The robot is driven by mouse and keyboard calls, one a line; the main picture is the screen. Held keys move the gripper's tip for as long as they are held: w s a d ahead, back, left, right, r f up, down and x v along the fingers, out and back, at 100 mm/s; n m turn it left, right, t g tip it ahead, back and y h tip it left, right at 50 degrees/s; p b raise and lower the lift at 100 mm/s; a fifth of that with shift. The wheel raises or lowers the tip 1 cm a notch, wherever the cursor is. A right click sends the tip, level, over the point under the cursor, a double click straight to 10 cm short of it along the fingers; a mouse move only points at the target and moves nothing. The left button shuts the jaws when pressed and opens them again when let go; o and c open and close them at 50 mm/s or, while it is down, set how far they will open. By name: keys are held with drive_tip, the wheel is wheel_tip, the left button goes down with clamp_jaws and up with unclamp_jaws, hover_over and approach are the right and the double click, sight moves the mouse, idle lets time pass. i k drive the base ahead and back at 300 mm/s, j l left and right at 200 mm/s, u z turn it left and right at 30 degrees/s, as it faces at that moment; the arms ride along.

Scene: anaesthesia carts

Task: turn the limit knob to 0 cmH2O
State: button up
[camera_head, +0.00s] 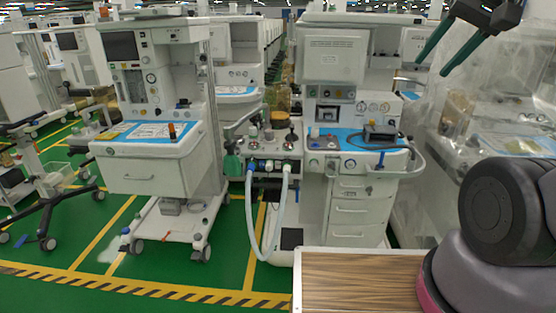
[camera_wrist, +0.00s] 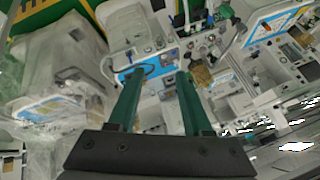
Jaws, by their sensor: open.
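An anaesthesia cart (camera_head: 362,208) stands at the centre right in the head view. Beside its left edge is a breathing block (camera_head: 262,166) with white hoses and several small knobs and ports. A dark-topped knob (camera_head: 291,137) stands up on this block; it may be the limit knob, but its scale and setting are too small to read. My gripper (camera_head: 433,66) is open and empty at the upper right, high and well apart from the block. In the wrist view my gripper (camera_wrist: 160,76) shows two green fingers spread apart, with carts beyond them, tilted in view.
A second cart (camera_head: 152,165) with a blue top stands at the left. A wood-topped surface (camera_head: 360,281) is in front at the lower right. Plastic-wrapped equipment (camera_head: 500,120) stands at the right.

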sight(269, 133)
drive_tip(key=i+j, duration=0.1)
drive_tip(key=i, duration=0.4)
drive_tip(key=i+j, duration=0.15)
drive_tip(key=i, duration=0.4)
drive_tip(key=u, duration=0.05)
